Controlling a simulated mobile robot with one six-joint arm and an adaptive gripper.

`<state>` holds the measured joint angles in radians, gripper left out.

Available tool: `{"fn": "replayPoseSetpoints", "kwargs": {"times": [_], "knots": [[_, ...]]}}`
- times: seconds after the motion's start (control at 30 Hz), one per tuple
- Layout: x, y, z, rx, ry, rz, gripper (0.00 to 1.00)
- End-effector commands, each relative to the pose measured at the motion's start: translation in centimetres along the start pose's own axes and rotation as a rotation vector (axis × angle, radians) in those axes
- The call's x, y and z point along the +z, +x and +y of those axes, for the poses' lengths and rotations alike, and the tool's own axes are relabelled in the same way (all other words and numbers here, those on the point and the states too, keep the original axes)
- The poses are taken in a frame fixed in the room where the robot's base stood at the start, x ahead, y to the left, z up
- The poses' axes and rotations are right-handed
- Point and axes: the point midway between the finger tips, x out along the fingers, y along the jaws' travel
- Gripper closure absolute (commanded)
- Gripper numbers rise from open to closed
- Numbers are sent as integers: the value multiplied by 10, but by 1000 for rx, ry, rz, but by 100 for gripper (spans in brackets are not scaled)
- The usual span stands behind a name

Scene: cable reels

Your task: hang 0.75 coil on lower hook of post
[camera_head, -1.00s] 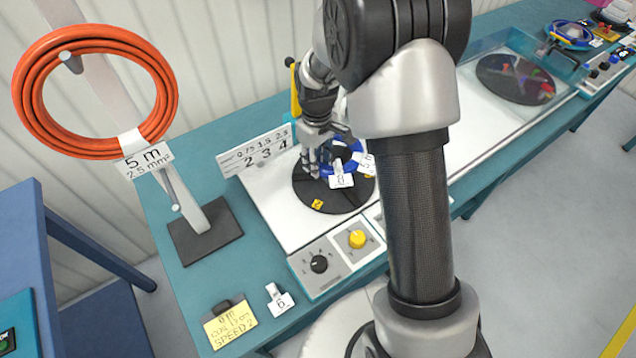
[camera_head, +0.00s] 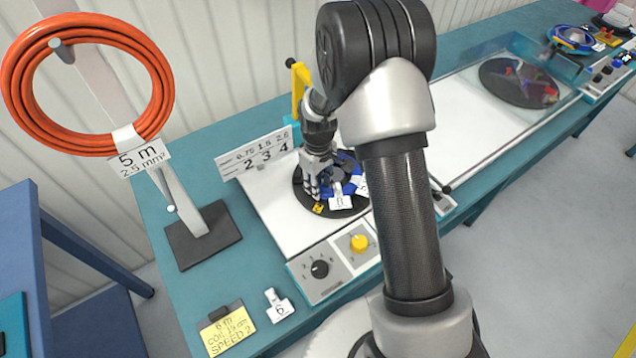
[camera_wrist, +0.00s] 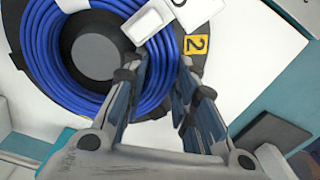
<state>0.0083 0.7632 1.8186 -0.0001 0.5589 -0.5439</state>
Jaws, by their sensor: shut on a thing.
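The blue coil (camera_head: 347,160) lies on the black turntable disc (camera_head: 303,200) of the near machine, with white tags on it. In the wrist view the blue coil (camera_wrist: 45,70) rings a grey hub. My gripper (camera_head: 317,192) reaches down at the coil's left side. In the wrist view my gripper (camera_wrist: 160,75) has its fingers on both sides of the strands and is shut on them. The post (camera_head: 188,205) stands at the left on a dark base. Its lower hook (camera_head: 170,208) is bare. The blue coil's size marking is not readable.
An orange coil (camera_head: 20,85) tagged 5 m, 2.5 mm² hangs on the upper hook (camera_head: 62,48). A number sign (camera_head: 255,153) stands behind the turntable. A control box (camera_head: 335,262), a yellow note (camera_head: 229,328) and a small tag (camera_head: 279,304) are at the front.

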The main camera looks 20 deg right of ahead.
Motion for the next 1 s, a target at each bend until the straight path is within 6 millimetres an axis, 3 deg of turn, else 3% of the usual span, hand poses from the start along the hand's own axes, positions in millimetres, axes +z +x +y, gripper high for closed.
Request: {"fn": "replayPoseSetpoints", "kwargs": {"times": [0.07, 0.1, 0.37, 0.73, 0.87, 1.0], "knots": [[0, 4, 0, 0, 0, 0, 100], [0, 3, 0, 0, 0, -1, 72], [0, 2, 0, 0, 0, -1, 54], [0, 0, 0, 0, 0, 0, 54], [0, -17, 0, 1, 0, 1, 54], [5, -49, 3, 1, 2, 2, 54]]}}
